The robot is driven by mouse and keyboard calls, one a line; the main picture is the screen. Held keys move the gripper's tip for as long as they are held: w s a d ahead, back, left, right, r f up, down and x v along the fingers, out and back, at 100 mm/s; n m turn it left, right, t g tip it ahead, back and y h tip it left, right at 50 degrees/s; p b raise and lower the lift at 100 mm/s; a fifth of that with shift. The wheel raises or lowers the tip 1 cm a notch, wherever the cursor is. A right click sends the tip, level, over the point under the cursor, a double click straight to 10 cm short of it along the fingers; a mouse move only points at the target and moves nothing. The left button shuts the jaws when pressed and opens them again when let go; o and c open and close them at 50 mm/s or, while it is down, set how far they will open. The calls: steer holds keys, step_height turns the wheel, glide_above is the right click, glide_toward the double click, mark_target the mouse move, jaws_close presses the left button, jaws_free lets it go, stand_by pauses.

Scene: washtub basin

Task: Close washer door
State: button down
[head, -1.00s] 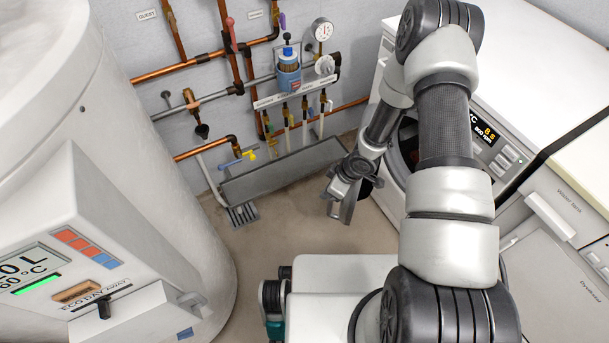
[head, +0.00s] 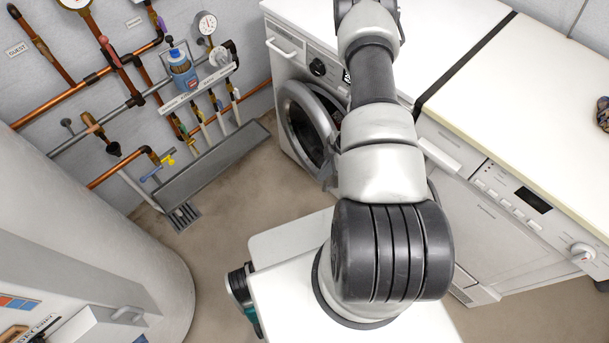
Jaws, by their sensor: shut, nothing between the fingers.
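The white washer (head: 290,62) stands at the back, centre, with its front facing left and toward me. Its round door (head: 289,104) has a thick silver rim around a dark centre and stands out from the front. The right part of the door is hidden behind my arm, so I cannot tell how far it is ajar. My gripper (head: 329,174) is mostly hidden behind my arm. Only a small grey piece shows at the lower right of the door rim, and I cannot tell whether it touches. It is shut, and I see nothing held.
A second white appliance (head: 480,215) stands to the right under a cream worktop (head: 530,110). Copper pipes (head: 75,92) and a grey trough (head: 215,165) line the wall at left. A large white tank (head: 90,215) stands at left. Bare floor (head: 230,205) lies before the washer.

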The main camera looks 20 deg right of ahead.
steer(key=shift+w+d, duration=0.15)
steer(key=shift+d, duration=2.3)
